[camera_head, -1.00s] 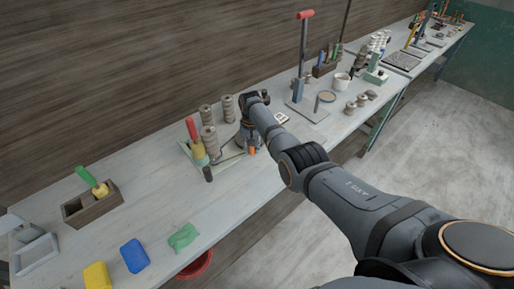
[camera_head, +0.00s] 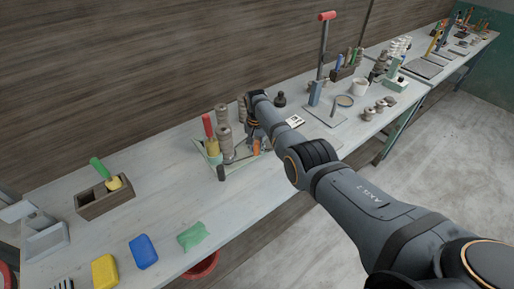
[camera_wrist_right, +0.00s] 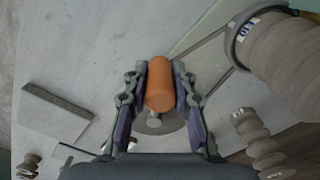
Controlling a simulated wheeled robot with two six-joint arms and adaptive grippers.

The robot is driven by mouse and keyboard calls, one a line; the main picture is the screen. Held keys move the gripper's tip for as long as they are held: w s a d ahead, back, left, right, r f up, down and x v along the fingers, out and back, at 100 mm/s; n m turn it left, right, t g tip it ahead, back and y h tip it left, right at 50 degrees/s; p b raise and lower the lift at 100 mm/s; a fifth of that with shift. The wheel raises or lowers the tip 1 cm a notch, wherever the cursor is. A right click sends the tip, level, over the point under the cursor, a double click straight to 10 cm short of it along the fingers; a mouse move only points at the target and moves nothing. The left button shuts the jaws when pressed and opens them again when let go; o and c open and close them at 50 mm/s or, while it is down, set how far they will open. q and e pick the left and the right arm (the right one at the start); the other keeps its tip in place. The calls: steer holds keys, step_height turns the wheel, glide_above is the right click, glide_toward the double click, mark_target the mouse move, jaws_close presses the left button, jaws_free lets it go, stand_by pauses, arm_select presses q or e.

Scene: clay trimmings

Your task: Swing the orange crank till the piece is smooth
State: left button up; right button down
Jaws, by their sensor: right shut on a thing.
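The orange crank (camera_head: 257,146) shows as a small orange handle by the pale green machine base (camera_head: 205,158) on the bench. In the right wrist view the orange crank (camera_wrist_right: 160,86) is between the two fingers of my right gripper (camera_wrist_right: 160,100), which is shut on it. Grey-brown clay pieces (camera_head: 224,138) stand on the machine base, and a ridged clay piece (camera_wrist_right: 285,70) shows at upper right in the wrist view. A red-handled tool (camera_head: 208,128) stands beside the clay pieces. My left gripper is not in view.
A wooden box (camera_head: 104,203) with a green-handled tool, a yellow sponge (camera_head: 105,270), a blue sponge (camera_head: 144,251) and a green cloth (camera_head: 192,236) lie at left. A red-topped lever press (camera_head: 325,60) stands to the right. The bench front between is clear.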

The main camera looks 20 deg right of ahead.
steer(key=shift+w+r, duration=0.1)
steer(key=c, duration=1.1)
jaws_free()
step_height(320, 180, up, 12)
steer(key=shift+f, duration=0.1)
